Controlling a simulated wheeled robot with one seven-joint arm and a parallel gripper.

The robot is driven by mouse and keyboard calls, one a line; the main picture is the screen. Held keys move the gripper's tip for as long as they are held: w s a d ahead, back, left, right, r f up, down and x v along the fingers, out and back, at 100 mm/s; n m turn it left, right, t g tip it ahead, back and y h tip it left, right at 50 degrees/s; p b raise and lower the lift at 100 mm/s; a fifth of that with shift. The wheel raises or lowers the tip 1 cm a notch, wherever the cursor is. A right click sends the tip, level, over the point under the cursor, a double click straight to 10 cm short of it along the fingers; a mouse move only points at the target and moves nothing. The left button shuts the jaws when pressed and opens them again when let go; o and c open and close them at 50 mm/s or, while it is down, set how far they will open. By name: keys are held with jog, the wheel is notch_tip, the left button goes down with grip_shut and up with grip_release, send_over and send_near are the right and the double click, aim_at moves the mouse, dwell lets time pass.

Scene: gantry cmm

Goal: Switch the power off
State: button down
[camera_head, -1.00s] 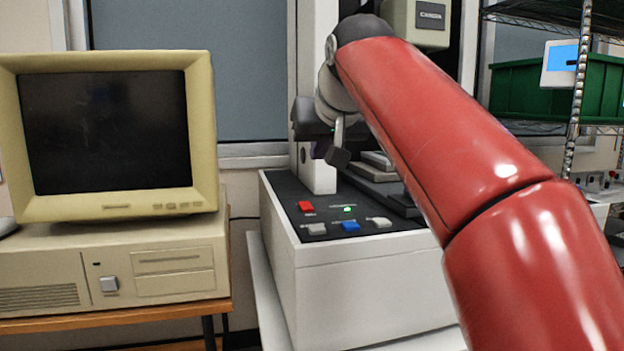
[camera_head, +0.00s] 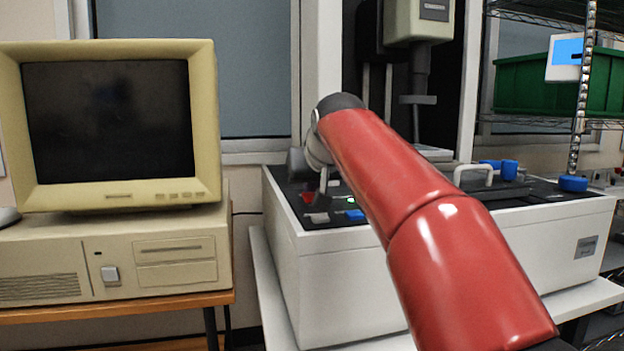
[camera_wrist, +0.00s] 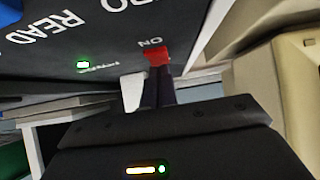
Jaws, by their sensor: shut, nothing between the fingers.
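A red button (camera_head: 307,196) sits on the black control panel of the white measuring machine (camera_head: 330,275). In the wrist view the red button (camera_wrist: 156,55) is right at my fingertips, beside an upside-down "ON" label. A small green light (camera_wrist: 83,64) is lit near it; it also shows in the head view (camera_head: 352,200). My gripper (camera_wrist: 155,72) is shut and empty, its fingers pointing at the button. I cannot tell whether they touch it. In the head view my gripper (camera_head: 322,187) is low over the panel, partly hidden by my wrist.
A beige monitor (camera_head: 107,125) stands on a computer case (camera_head: 150,262) to the left. A blue button (camera_head: 355,215) and a grey button (camera_head: 317,218) are on the same panel. The machine's column (camera_head: 420,25) rises behind; a wire shelf with a green bin (camera_head: 525,82) is at right.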

jog(key=shift+r+p, duration=0.15)
jog(key=shift+p, duration=0.65)
jog(key=shift+w+f+g, duration=0.1)
jog(key=shift+f+g, duration=0.15)
jog(key=shift+g, duration=0.05)
jog(key=shift+w+a+r+p, duration=0.15)
jog(key=shift+w+r+p, duration=0.1)
jog(key=shift+w+p, duration=0.3)
jog(key=shift+w+a+p, duration=0.1)
jog(key=shift+w+p, duration=0.1)
jog(key=shift+p, duration=0.1)
